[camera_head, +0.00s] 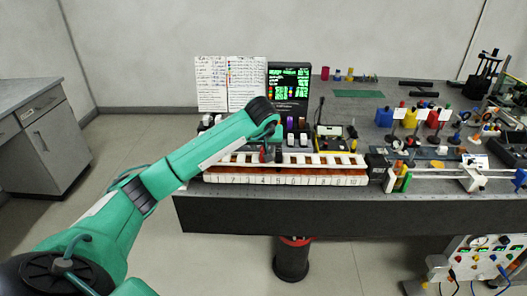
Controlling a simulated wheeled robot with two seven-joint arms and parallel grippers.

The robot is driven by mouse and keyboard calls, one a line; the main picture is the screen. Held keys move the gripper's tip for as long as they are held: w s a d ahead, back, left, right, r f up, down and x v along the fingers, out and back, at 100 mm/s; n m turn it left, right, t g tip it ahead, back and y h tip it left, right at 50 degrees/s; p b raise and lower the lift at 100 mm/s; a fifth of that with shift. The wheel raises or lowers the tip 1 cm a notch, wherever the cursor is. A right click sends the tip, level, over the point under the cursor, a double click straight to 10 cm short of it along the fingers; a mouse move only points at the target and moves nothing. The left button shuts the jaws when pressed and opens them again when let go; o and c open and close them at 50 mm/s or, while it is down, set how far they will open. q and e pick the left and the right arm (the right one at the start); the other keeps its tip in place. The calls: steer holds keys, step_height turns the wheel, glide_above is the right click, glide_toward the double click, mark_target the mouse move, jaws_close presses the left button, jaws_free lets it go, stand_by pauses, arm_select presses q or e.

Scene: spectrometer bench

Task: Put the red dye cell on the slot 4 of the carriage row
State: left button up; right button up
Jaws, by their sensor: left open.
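The carriage row (285,179) is a long low rack at the table's front edge, with a white front strip numbered up to 10. Its slot 4 lies near the printed 4, left of the middle. My left gripper (270,156) points down over the rack around slots 4 and 5, and it is open. A small dark red spot (262,154) shows at its fingers; it is too small to tell whether this is the red dye cell. The gripper and forearm hide part of the rack. My right gripper is out of view.
A black screen with green text (289,82) and an open paper chart (230,84) stand behind the rack. A yellow-and-black device (330,142) is behind it. Colored bottles (410,117) and optical rail parts (472,174) fill the right side.

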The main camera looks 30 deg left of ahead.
arm_select(q)
steer(key=b+v, duration=0.1)
steer(key=v, duration=0.8)
steer(key=shift+s+r, duration=0.15)
steer(key=shift+r, duration=0.1)
steer(key=shift+d, duration=0.2)
